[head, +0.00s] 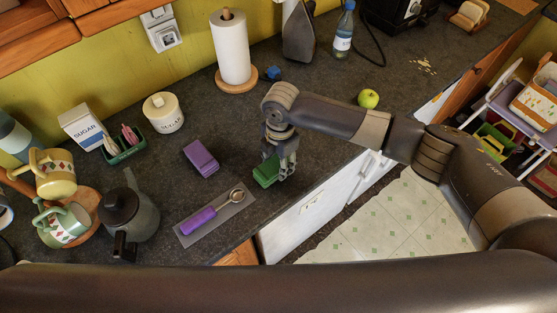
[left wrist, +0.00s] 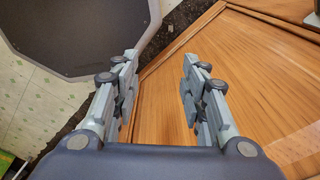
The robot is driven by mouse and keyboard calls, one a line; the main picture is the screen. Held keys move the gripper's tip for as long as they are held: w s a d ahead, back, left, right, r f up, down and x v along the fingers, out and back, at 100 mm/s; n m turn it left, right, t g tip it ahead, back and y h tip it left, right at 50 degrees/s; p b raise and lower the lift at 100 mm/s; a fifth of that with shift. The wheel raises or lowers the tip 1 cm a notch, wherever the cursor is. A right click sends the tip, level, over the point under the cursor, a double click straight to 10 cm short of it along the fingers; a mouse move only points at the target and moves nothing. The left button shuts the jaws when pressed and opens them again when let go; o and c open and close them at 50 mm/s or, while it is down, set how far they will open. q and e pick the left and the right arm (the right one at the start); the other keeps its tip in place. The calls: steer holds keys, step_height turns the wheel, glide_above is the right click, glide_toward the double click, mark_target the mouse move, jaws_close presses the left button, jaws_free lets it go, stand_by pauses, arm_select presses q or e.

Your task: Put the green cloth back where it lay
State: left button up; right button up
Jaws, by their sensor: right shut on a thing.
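The green cloth (head: 266,171) is a small folded block at the front edge of the dark counter in the head view. My right gripper (head: 279,174) comes down over it from above and is shut on it; the fingers hide part of its right side. I cannot tell whether the cloth touches the counter. A similar purple folded cloth (head: 201,158) lies on the counter to the left. My left gripper (left wrist: 158,95) shows in the left wrist view, its fingers apart with nothing between them, in front of wooden cabinet fronts. It is not seen in the head view.
A grey mat (head: 237,206) with a purple-handled spoon (head: 204,217) lies left of the right gripper. A dark pot (head: 128,212), mugs (head: 56,174), a green caddy (head: 124,153) and a paper towel roll (head: 231,50) stand around. Bare counter lies behind the cloths.

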steer(key=shift+f, duration=0.5)
stand_by(0.4)
steer(key=o, duration=1)
steer(key=shift+o, duration=0.2)
steer(key=shift+r, duration=0.15)
steer(key=shift+r+p, duration=1.15)
steer(key=shift+r, duration=0.15)
steer(key=shift+d+r+p, duration=0.1)
steer(key=shift+r+p, duration=0.85)
steer(key=shift+r, duration=1.65)
